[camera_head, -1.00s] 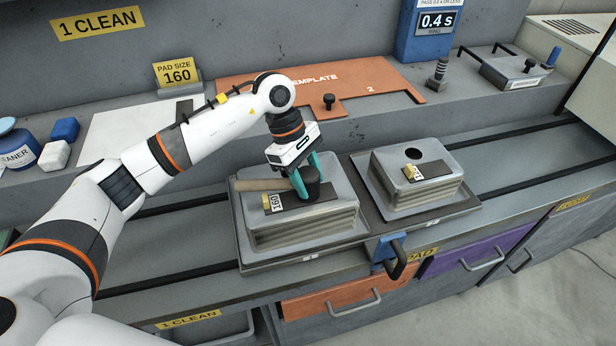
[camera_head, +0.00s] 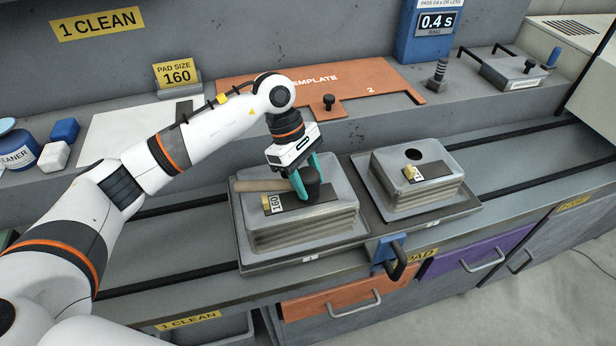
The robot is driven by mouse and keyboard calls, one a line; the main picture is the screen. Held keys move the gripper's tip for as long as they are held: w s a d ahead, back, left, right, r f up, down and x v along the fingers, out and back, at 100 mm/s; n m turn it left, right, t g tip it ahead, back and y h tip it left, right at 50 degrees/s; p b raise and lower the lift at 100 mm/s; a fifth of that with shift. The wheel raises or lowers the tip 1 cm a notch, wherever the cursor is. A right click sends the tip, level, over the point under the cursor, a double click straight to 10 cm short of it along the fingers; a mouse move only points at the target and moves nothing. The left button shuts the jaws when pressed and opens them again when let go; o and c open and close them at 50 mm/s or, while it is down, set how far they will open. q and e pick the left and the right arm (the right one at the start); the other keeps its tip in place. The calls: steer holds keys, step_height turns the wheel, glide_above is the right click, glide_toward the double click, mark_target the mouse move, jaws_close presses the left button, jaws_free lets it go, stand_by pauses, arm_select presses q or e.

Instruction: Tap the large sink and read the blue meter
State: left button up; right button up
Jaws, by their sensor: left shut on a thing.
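The large sink (camera_head: 302,230) is a grey upturned basin on the left tray of the bench, with a dark pad labelled 160 (camera_head: 276,203) on top. My left gripper (camera_head: 306,192) has teal fingers and is shut on a mallet (camera_head: 262,185) with a wooden handle and a dark head. The mallet head is low over the sink's top; I cannot tell whether it touches. The blue meter (camera_head: 430,28) stands at the back and its display reads 0.4 s, with RING below and a pass line of 0.6 s or less above. My right gripper is not in view.
A smaller grey sink (camera_head: 416,172) with its own pad sits to the right. An orange template board (camera_head: 330,85) lies on the back shelf. A blue clamp (camera_head: 388,253) is at the front edge. Dark rails run along the bench.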

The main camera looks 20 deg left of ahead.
arm_select(q)
steer(key=shift+r+p, duration=1.15)
steer(key=shift+r, duration=2.35)
steer(key=s+a+f+m+g+y, duration=0.1)
steer(key=s+a+f+m+y, duration=0.1)
steer(key=s+m, duration=0.5)
steer(key=s+a+f+m+g+y, duration=0.2)
steer(key=s+m, duration=0.5)
steer(key=shift+f+m, duration=0.3)
